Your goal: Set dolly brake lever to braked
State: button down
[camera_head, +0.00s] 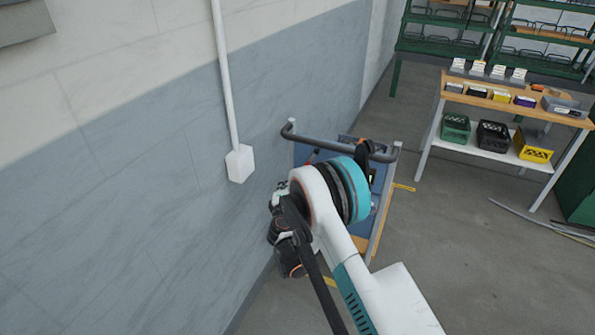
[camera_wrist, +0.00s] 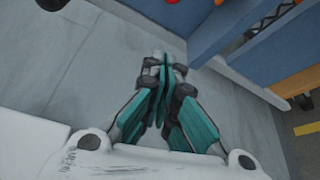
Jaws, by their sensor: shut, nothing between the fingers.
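The dolly appears to be the blue cart with a grey push handle (camera_head: 350,147), standing beside the wall and partly hidden behind my arm. A blue panel (camera_wrist: 210,30), likely part of it, shows at the upper right of the wrist view. I cannot make out the brake lever for certain. A small red part (camera_wrist: 173,2) is cut off at the top edge of that view, and I cannot tell what it is. My gripper (camera_wrist: 160,68) is shut and empty, left of the blue panel and apart from it. In the head view my arm hides the fingertips.
A tiled wall (camera_head: 130,190) with a white conduit box (camera_head: 240,164) runs along the left. A workbench (camera_head: 500,102) with bins and crates stands at the upper right, before green shelving (camera_head: 397,75). Bare floor (camera_head: 460,240) lies right of the cart, with loose rods (camera_head: 540,220).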

aim_at(311, 159)
jog(key=w+b, duration=0.1)
jog(key=w, duration=0.2)
jog(key=w+f+b, duration=0.1)
jog(key=w, duration=0.3)
jog(key=w+b, duration=0.1)
jog(key=w, duration=0.2)
jog(key=shift+w+a+f+b, duration=0.1)
jog(key=shift+w+f+b, duration=0.05)
jog(key=shift+f+b, duration=0.15)
jog(key=shift+s+d+r+b, duration=0.2)
jog(key=shift+s+d+r, duration=0.1)
jog(key=shift+d, duration=0.3)
jog(key=shift+s+d+r+b, duration=0.2)
jog(key=shift+d+r, duration=0.05)
jog(key=shift+d, duration=0.3)
jog(key=shift+s+d+r, duration=0.1)
jog(key=shift+d+r, duration=0.05)
jog(key=shift+d, duration=0.3)
jog(key=shift+s+d+r, duration=0.1)
jog(key=shift+d+r, duration=0.05)
jog(key=shift+d+n, duration=0.15)
jog(key=shift+n, duration=0.35)
jog(key=shift+s+d+f+n+g+h, duration=0.15)
jog(key=shift+d+f+n+g+h, duration=0.2)
jog(key=shift+n+g, duration=0.3)
